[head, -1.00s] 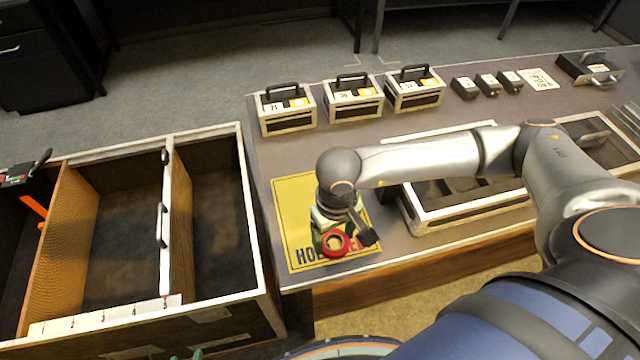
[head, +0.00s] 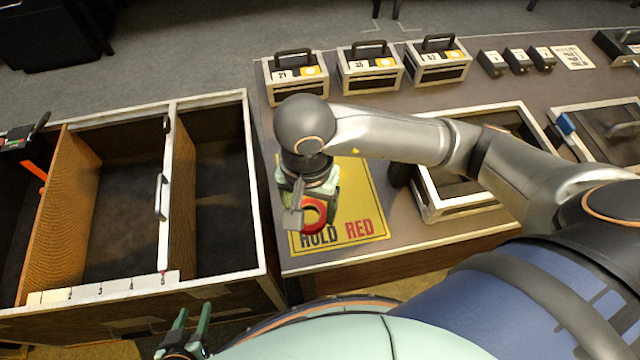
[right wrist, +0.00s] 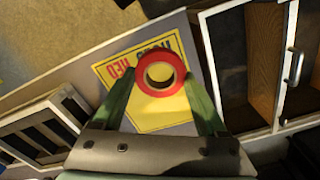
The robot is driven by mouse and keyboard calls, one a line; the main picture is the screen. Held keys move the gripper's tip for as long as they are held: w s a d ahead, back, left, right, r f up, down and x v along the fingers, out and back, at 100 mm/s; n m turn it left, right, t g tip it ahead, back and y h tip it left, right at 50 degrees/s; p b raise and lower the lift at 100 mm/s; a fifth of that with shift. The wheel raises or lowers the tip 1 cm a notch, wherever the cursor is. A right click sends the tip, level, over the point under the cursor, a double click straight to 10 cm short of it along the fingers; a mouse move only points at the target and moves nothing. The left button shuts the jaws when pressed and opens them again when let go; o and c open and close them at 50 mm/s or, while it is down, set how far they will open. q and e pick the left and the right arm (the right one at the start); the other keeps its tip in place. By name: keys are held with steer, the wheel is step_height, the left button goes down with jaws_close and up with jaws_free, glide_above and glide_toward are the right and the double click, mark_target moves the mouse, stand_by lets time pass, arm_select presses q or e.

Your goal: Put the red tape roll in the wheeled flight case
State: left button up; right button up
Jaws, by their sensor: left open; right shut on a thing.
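The red tape roll (head: 314,213) is held by my right gripper (head: 304,206) above the yellow "HOLD RED" mat (head: 362,205). In the right wrist view the roll (right wrist: 161,88) sits between the two green fingers of the gripper (right wrist: 160,84), with the mat (right wrist: 150,122) beneath it. The wheeled flight case (head: 256,190) is the large open wooden case with pale rims at the left, divided into compartments. My left gripper (head: 190,325) is open and empty in front of the case, at the bottom of the head view. The case's wheels are hidden.
Three small handled cases (head: 295,80) stand along the table's back. Several black blocks (head: 516,60) are right of them. An open pale-rimmed tray (head: 428,213) lies right of the mat. The case's right compartment (head: 215,225) looks empty; a handled divider (head: 165,195) bounds it.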

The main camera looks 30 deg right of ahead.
steer(key=w+d+f, duration=0.1)
steer(key=w+f, duration=0.1)
steer(key=w, duration=0.1)
steer(key=w+d+f, duration=0.2)
steer(key=f, duration=0.1)
steer(key=w+d+f, duration=0.2)
steer(key=w, duration=0.1)
steer(key=shift+w+f+p, duration=0.3)
steer(key=shift+w+p, duration=0.05)
steer(key=shift+w+d+f, duration=0.1)
steer(key=shift+d+f, duration=0.05)
steer(key=shift+f, duration=0.1)
steer(key=shift+w+d+f, duration=0.1)
steer(key=shift+w+f, duration=0.05)
steer(key=shift+f, duration=1.5)
steer(key=shift+f, duration=0.1)
steer(key=shift+f, duration=0.15)
steer(key=o, duration=1.2)
steer(key=shift+o, duration=0.2)
steer(key=shift+r, duration=0.2)
